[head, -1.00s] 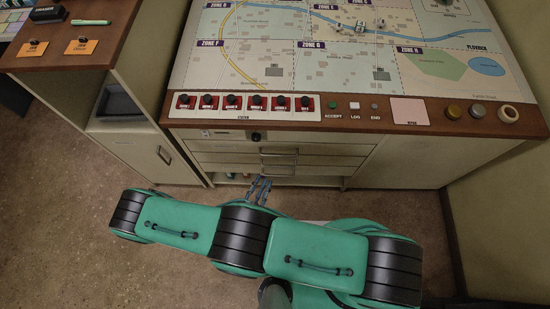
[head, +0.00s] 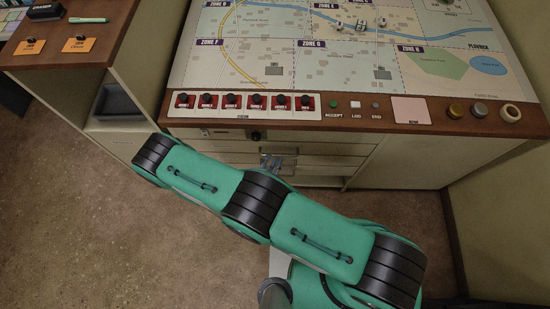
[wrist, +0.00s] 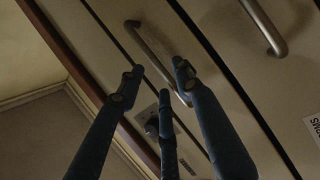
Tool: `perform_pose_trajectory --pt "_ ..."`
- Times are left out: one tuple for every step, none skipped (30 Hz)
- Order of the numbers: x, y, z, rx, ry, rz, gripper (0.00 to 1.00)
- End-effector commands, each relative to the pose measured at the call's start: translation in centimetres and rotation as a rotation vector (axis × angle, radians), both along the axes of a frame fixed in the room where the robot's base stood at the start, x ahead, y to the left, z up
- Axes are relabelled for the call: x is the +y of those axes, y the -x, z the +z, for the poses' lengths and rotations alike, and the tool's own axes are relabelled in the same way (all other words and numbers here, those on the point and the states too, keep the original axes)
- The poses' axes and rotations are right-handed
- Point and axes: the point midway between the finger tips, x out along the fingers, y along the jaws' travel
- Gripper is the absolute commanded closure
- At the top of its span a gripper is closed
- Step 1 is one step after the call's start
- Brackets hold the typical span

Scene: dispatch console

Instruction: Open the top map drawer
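The top map drawer (wrist: 115,30) is a pale front below a narrow strip under the wooden counter edge, and it looks flush. Its grey bar handle (wrist: 147,43) runs diagonally in the wrist view. My gripper (wrist: 156,72) is open, with dark fingers on both sides of the handle in that view. I cannot tell whether the fingertips reach around the bar or stop short of it.
A second bar handle (wrist: 266,27) lies on the drawer below. The counter edge (head: 350,122) with switches overhangs the drawers. An open cubby (head: 118,103) stands left.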

Motion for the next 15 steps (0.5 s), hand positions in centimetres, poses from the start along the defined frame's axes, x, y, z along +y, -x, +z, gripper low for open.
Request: perform_pose_trajectory --pt "-0.2 -0.5 0.0 0.000 -0.001 -0.003 0.65" --pt "-0.3 -0.7 0.1 0.000 -0.001 -0.003 0.65" --pt "-0.4 -1.0 0.1 0.000 -0.001 -0.003 0.65" --pt "-0.5 -1.2 0.2 0.000 0.000 -0.002 0.65" --pt "-0.6 -1.4 0.2 -0.001 0.000 -0.002 0.65" --pt "-0.6 -1.6 0.3 -0.001 0.000 -0.001 0.65" --pt "-0.7 -1.7 0.3 -0.001 0.000 -0.001 0.65" --pt "-0.8 -1.8 0.3 -0.001 0.000 -0.001 0.65" --pt "-0.8 -2.0 0.4 -0.001 0.000 -0.001 0.65" --pt "-0.9 -2.0 0.4 -0.001 0.000 -0.001 0.65" --pt "-0.9 -2.1 0.4 -0.001 0.000 -0.001 0.65" --pt "-0.9 -2.2 0.4 0.000 0.000 0.000 0.65" --pt "-0.9 -2.2 0.4 0.000 0.000 0.000 0.65" --pt "-0.9 -2.3 0.4 0.000 0.000 0.000 0.65" --pt "-0.9 -2.3 0.4 0.000 0.000 0.000 0.65"
